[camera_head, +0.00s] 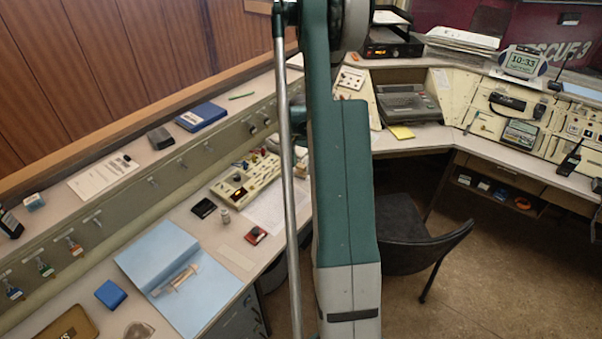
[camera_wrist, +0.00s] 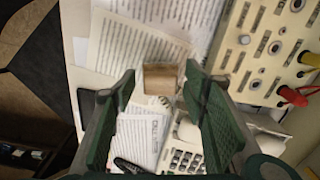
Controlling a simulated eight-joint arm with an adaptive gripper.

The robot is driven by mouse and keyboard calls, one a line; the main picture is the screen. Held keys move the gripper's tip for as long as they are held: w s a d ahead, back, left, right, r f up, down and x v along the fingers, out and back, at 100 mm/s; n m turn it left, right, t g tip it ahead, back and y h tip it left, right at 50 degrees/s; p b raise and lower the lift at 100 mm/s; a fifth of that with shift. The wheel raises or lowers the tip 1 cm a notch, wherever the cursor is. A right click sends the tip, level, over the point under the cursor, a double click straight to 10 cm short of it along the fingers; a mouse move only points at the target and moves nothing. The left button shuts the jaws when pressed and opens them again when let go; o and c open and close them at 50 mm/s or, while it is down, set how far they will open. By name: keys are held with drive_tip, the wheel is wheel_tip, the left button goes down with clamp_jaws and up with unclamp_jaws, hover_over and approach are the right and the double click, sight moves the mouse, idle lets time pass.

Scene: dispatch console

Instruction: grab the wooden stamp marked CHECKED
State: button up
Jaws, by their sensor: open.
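In the wrist view a small wooden block (camera_wrist: 163,80), which looks like a stamp, sits over printed sheets. No CHECKED marking on it can be read from this angle. My gripper (camera_wrist: 159,75) is open, with one green finger on each side of the block. Narrow gaps show between the block and the fingers. I cannot tell how far the fingertips are above it. In the head view my arm covers this spot, so neither the gripper nor this block shows there.
A cream switch panel (camera_wrist: 262,50) with red and yellow knobs stands right of the block. A keypad (camera_wrist: 185,158) lies below it. In the head view a blue binder (camera_head: 158,250), a red-black box (camera_head: 256,235) and a cream console (camera_head: 245,180) lie on the desk.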

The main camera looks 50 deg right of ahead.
sight(301, 165)
drive_tip(key=shift+c, duration=0.6)
drive_tip(key=c, duration=0.9)
drive_tip(key=shift+o, duration=0.2)
drive_tip(key=shift+r, duration=0.1)
drive_tip(key=shift+r+p, duration=0.65)
drive_tip(key=shift+r, duration=4.3)
